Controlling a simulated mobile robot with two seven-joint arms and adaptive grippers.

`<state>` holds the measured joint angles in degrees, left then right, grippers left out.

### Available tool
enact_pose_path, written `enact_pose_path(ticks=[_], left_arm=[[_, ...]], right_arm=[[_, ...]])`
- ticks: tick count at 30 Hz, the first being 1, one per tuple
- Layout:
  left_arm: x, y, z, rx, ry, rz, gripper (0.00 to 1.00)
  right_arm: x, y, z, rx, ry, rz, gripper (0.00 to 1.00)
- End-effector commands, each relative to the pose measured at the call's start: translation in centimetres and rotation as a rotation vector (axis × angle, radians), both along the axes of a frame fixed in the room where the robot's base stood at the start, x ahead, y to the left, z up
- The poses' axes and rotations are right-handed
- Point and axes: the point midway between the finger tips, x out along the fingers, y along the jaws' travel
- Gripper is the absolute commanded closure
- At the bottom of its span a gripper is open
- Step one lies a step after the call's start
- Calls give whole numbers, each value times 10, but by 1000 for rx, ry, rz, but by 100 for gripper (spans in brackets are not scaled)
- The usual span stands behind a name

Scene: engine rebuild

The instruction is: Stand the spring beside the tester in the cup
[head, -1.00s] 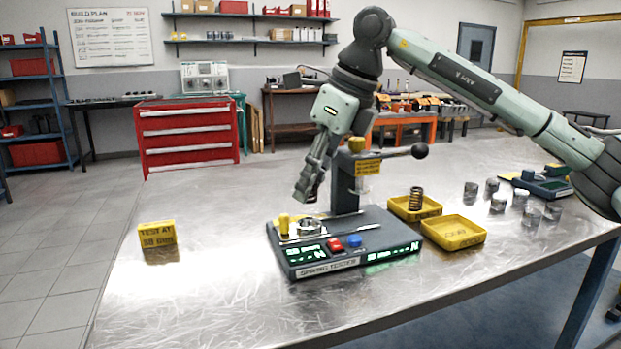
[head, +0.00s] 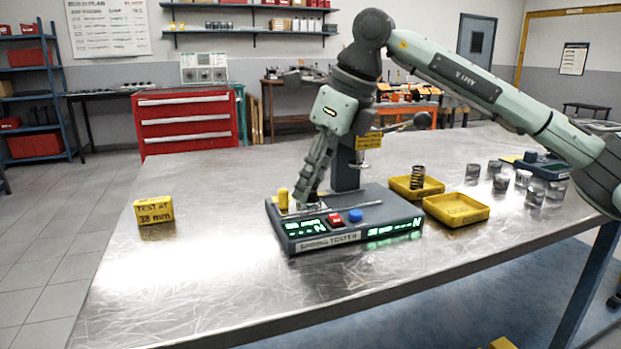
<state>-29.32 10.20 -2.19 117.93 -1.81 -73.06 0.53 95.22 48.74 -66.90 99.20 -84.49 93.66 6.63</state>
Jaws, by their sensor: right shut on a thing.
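The spring tester (head: 375,233) stands on the metal bench with lit green displays. My right gripper (head: 311,198) points down over the tester's base, at the cup, in front of its column. It is shut on a small dark thing at its fingertips, probably the spring; the fingers hide most of it. The cup is also largely hidden behind the fingertips, so I cannot tell whether the held thing touches its floor. Another dark coil spring (head: 417,177) stands upright in the rear yellow tray (head: 400,189). My left gripper is out of view.
A second yellow tray (head: 457,210) sits right of the tester. Several metal cylinders stand farther right. The tester's lever ball (head: 422,120) sticks out at right. A yellow sign (head: 154,212) reads "TEST AT 38 mm".

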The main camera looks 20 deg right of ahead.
Motion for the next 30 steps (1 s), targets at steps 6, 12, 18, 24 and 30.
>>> enact_pose_path(ticks=[6,12,18,24,30], left_arm=[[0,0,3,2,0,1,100],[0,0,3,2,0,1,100],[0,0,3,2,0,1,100],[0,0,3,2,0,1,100],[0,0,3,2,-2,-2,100]], right_arm=[[0,0,-2,0,0,0,100],[0,0,-3,-1,2,0,75],[0,0,-3,-1,2,0,52],[0,0,-2,0,1,0,52],[-1,0,0,0,0,0,52]])
